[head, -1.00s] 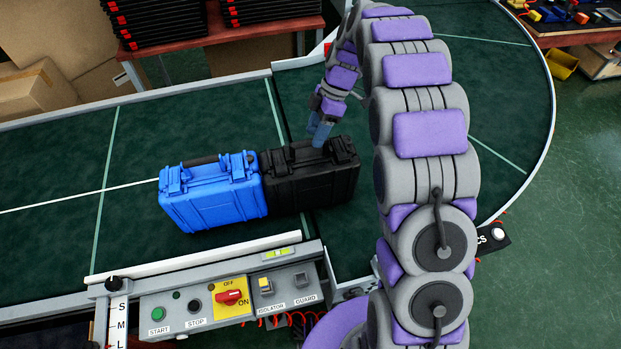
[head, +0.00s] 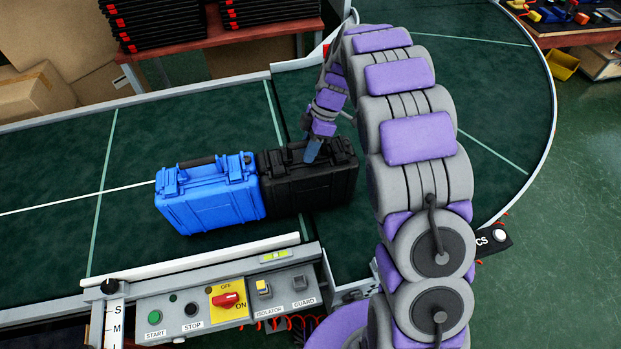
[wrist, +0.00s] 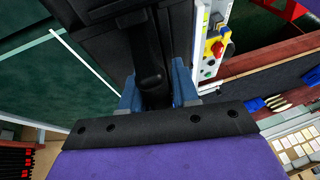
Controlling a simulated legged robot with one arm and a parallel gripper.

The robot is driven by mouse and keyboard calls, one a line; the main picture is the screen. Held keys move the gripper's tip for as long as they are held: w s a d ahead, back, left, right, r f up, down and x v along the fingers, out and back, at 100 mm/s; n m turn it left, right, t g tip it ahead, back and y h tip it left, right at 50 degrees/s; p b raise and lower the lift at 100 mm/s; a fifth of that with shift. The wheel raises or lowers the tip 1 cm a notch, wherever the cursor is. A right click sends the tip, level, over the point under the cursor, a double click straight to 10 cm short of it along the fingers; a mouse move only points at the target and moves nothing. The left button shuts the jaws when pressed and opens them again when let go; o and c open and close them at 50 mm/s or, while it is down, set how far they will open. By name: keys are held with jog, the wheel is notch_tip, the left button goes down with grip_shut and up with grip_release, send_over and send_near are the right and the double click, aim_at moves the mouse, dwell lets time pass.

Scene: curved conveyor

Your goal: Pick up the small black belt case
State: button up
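The black case (head: 308,183) stands upright on the dark green conveyor, against the right side of a blue case (head: 208,195). In the head view my gripper (head: 311,155) reaches down to the top of the black case, at its handle. In the wrist view the black handle (wrist: 152,82) lies between the two blue fingers of my gripper (wrist: 156,90). The fingers stand apart on either side of it. Firm contact on the handle is not clear. The case rests on the belt. Part of its top is hidden by my gripper.
A control panel (head: 225,303) with buttons and a red switch runs along the conveyor's near edge. A white guide rail (head: 200,263) lies behind it. Stacked black trays (head: 160,20) and cardboard boxes (head: 35,92) are beyond the far edge. The belt left of the blue case is clear.

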jog(key=shift+a, duration=0.55)
jog(key=c, duration=0.3)
jog(key=shift+a, duration=0.15)
jog(key=shift+c, duration=0.7)
grip_shut()
